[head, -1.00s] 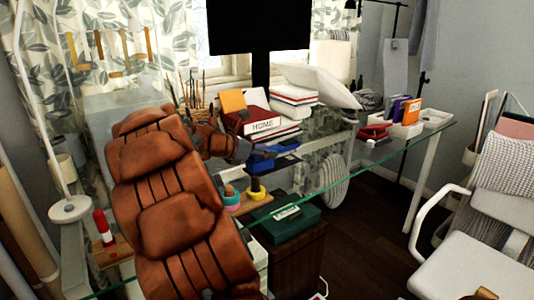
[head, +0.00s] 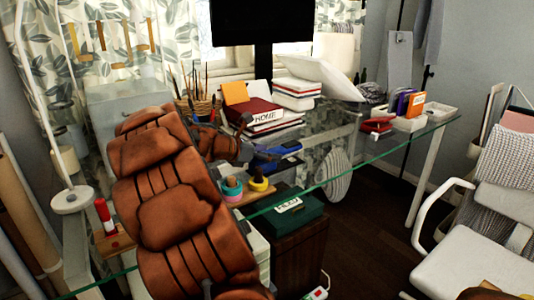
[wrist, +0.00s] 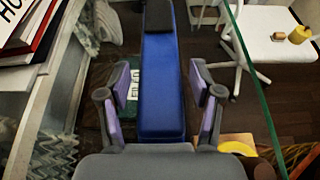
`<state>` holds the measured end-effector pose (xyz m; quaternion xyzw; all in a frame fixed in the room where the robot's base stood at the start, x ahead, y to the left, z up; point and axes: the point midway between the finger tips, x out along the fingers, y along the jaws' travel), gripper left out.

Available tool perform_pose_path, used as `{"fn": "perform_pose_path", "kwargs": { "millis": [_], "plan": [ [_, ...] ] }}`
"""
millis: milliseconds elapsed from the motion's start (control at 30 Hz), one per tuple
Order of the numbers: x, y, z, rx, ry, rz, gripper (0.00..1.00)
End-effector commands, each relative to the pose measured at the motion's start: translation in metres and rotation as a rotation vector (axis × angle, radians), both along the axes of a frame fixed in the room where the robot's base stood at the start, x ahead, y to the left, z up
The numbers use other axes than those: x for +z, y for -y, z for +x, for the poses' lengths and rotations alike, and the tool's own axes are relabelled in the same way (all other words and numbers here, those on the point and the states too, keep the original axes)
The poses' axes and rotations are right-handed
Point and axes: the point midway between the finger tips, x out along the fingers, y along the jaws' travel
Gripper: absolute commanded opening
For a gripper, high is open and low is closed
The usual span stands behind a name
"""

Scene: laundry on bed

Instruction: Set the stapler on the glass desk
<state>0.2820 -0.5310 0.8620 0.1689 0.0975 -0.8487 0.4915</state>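A blue stapler (wrist: 162,90) with a dark part at its far end lies lengthwise in the middle of the wrist view. My gripper (wrist: 160,82) has one finger on each side of it, with a narrow gap showing on both sides, so it looks open around the stapler. In the head view the blue stapler (head: 283,150) shows beside my gripper (head: 262,158), partly hidden by it, over the glass desk (head: 345,160). I cannot tell whether its underside touches the glass.
A yellow ring-shaped item (head: 259,183) and a teal one (head: 231,188) sit in front. A red item (head: 377,125) lies to the right. A green box (head: 290,212) is below the desk. Clear glass lies right of the stapler.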

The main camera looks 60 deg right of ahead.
Motion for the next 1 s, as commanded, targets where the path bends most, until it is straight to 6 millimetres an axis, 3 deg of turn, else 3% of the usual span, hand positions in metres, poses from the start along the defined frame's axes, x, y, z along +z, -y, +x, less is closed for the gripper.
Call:
{"fn": "perform_pose_path", "kwargs": {
  "millis": [467, 1000],
  "plan": [
    [0.007, -0.007, 0.005, 0.003, 0.0, 0.0, 0.7],
    [0.042, -0.082, 0.048, 0.004, 0.002, 0.0, 0.7]
  ]
}}
